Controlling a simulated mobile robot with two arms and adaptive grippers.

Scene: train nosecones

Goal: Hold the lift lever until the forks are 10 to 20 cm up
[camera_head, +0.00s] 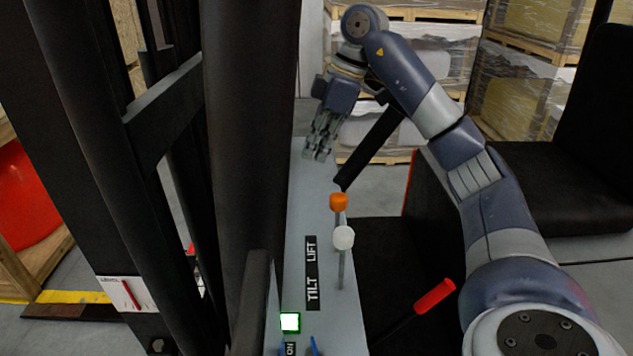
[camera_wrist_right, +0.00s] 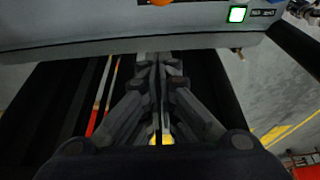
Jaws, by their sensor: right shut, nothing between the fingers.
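Two levers stand on the grey control panel (camera_head: 352,318): one with an orange knob (camera_head: 339,202) and a nearer one with a white knob (camera_head: 343,238). Labels LIFT (camera_head: 311,250) and TILT (camera_head: 311,289) lie left of them, LIFT being the farther. My right gripper (camera_head: 318,152) is shut and empty, beyond the orange knob at the panel's far end and apart from both levers. In the right wrist view, its closed fingers (camera_wrist_right: 158,62) point toward the panel edge, with part of the orange knob (camera_wrist_right: 160,2) at the top. I cannot make out the forks. My left gripper is out of view.
The black mast (camera_head: 240,130) rises close on the panel's left. A lit green-framed button (camera_head: 290,322) sits at the near end. A red-handled lever (camera_head: 435,296) and black seat (camera_head: 570,190) are at right. Wrapped pallets (camera_head: 420,60) stand behind.

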